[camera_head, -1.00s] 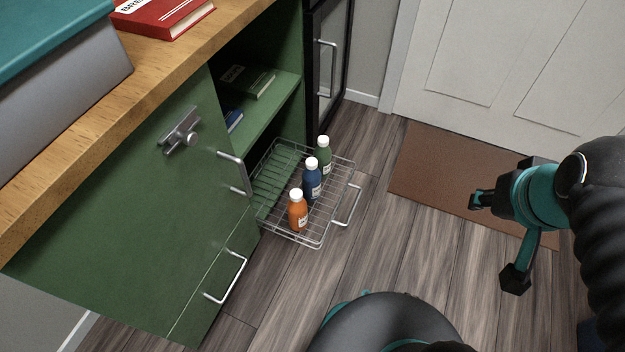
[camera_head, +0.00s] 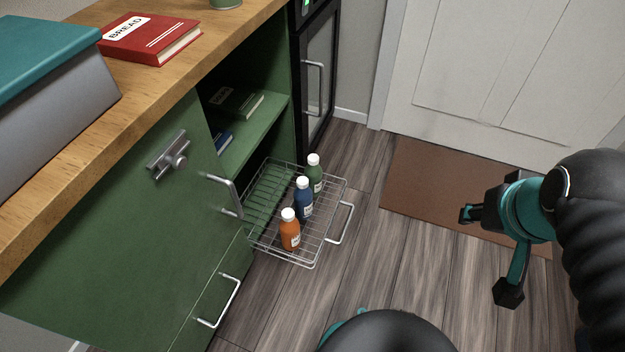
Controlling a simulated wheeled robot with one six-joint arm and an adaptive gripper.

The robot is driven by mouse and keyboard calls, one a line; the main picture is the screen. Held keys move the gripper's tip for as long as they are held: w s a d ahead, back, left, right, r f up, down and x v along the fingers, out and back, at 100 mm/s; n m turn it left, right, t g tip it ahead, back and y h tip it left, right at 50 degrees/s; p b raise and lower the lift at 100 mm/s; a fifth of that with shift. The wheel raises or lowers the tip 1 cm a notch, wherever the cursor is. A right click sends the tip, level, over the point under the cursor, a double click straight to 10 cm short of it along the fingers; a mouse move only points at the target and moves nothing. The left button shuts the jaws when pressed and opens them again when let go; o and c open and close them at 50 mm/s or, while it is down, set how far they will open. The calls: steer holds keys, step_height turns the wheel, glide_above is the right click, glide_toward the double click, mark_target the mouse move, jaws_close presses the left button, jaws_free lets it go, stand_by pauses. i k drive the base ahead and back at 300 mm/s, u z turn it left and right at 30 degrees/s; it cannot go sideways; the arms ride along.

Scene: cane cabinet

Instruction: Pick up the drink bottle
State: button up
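Three small bottles with white caps stand upright in a wire basket (camera_head: 312,262) pulled out of the green cabinet. The orange bottle (camera_head: 289,234) is nearest, the blue bottle (camera_head: 302,204) is in the middle, and the green bottle (camera_head: 315,177) is at the back. Which one is the drink bottle I cannot tell. My gripper (camera_head: 486,256) is at the right, well apart from the basket, with its two fingers spread wide and nothing between them.
The green cabinet (camera_head: 95,235) has a wooden top with a red book (camera_head: 152,40) on it. Books lie on its open shelf (camera_head: 255,130). A basket handle (camera_head: 341,224) sticks out to the right. A brown mat (camera_head: 425,185) lies before the white door (camera_head: 500,70). The floor between basket and gripper is clear.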

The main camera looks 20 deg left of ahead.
mark_target(303, 194)
steer(key=z, duration=1.25)
steer(key=k, duration=1.05)
steer(key=u, duration=1.65)
steer(key=i, duration=0.5)
steer(key=u, duration=0.05)
